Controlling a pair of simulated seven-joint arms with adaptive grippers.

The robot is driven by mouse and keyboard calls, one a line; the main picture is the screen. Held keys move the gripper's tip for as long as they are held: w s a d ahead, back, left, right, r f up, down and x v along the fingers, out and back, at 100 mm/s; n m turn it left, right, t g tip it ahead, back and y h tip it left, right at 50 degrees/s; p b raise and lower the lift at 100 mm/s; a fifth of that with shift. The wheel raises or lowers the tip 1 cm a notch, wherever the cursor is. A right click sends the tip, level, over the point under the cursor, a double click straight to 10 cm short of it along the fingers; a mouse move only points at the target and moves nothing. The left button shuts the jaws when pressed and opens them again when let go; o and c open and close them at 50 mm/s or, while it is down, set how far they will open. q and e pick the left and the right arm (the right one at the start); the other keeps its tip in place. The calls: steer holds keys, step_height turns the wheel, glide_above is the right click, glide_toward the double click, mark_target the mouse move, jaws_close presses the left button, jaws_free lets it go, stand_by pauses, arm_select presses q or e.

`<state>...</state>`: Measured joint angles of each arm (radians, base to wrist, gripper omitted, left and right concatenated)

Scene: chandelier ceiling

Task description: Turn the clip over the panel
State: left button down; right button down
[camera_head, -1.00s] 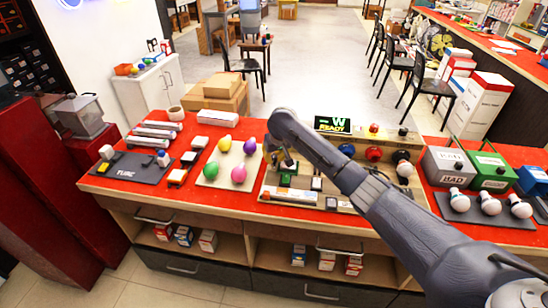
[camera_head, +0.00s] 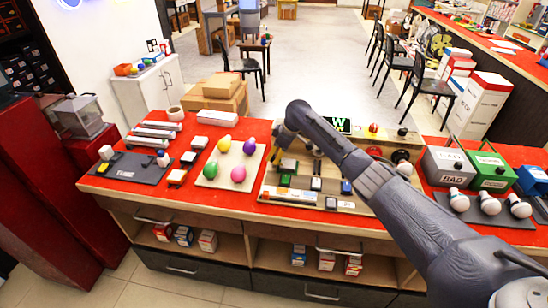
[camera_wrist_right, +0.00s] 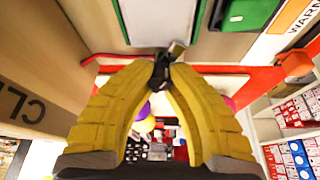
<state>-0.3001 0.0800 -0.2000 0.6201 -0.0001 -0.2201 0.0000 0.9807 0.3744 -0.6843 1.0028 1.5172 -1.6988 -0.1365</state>
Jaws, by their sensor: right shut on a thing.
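My right gripper (camera_head: 275,157) is over the back left part of the wooden panel (camera_head: 352,206) on the red table, with its yellow fingers pointing down. In the right wrist view the fingertips (camera_wrist_right: 162,66) are closed on a small black clip (camera_wrist_right: 161,74). A small grey-tan piece shows at the clip's top right. The clip is close to the panel edge in that view; I cannot tell whether they touch. In the head view the clip is hidden or too small to make out. My left gripper is not in view.
Further left is a dark mat (camera_head: 137,174). Grey (camera_head: 448,166) and green (camera_head: 489,172) bins and bulbs are at the right.

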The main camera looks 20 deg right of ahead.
steer(key=n, duration=0.2)
steer(key=n+g, duration=0.1)
steer(key=n, duration=0.1)
steer(key=n+g+y, duration=0.1)
steer(key=n, duration=0.1)
steer(key=shift+w+a+r, duration=0.15)
steer(key=shift+a+r, duration=0.1)
steer(key=shift+a, duration=0.1)
stand_by(0.4)
steer(key=c, duration=1.5)
jaws_free()
steer(key=shift+a+f, duration=0.1)
steer(key=o, duration=0.3)
steer(key=shift+d+f, duration=0.1)
steer(key=shift+d, duration=0.1)
steer(key=shift+o, duration=0.2)
steer(key=shift+d+r, duration=0.25)
steer(key=shift+r, duration=0.1)
steer(key=v, duration=1.1)
steer(key=shift+w+r, duration=0.1)
